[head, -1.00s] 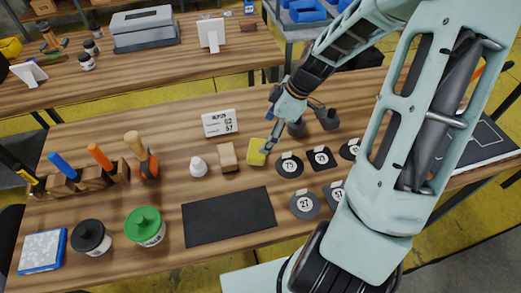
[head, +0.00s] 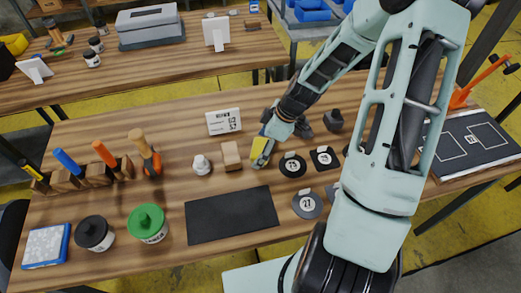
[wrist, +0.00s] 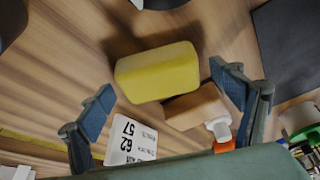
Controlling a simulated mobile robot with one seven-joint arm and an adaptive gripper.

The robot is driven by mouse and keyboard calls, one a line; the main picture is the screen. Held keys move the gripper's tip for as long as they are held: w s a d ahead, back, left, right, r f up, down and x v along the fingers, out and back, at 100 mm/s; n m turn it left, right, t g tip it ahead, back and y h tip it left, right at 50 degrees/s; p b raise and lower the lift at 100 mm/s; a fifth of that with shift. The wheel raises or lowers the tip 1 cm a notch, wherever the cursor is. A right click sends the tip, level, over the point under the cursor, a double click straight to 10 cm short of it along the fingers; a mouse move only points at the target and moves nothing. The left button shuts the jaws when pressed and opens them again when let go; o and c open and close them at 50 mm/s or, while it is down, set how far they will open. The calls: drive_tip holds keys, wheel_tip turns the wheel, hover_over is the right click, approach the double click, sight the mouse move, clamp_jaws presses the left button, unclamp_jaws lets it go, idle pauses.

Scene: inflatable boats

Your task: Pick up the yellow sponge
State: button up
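The yellow sponge (head: 260,151) is on the wooden table, right of a tan block (head: 231,155). My gripper (head: 266,143) is low over the sponge and partly covers it in the head view. In the wrist view my gripper (wrist: 160,82) is open, with its two blue finger pads wide apart. The sponge (wrist: 157,72) lies ahead of the gap between them, with clear space to each pad. The tan block (wrist: 196,105) is close to the sponge, near the right finger. I cannot tell whether any finger touches the sponge in the head view.
A white number card (head: 223,121) stands behind the block. A white pawn-shaped piece (head: 201,165) is left of it. Dark discs (head: 293,165) and weights (head: 333,121) lie to the right.

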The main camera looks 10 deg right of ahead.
sight(261, 147)
drive_tip(key=c, duration=1.1)
wheel_tip(261, 147, up, 10)
drive_tip(key=shift+r, duration=0.1)
drive_tip(key=o, duration=0.4)
drive_tip(key=c, duration=0.4)
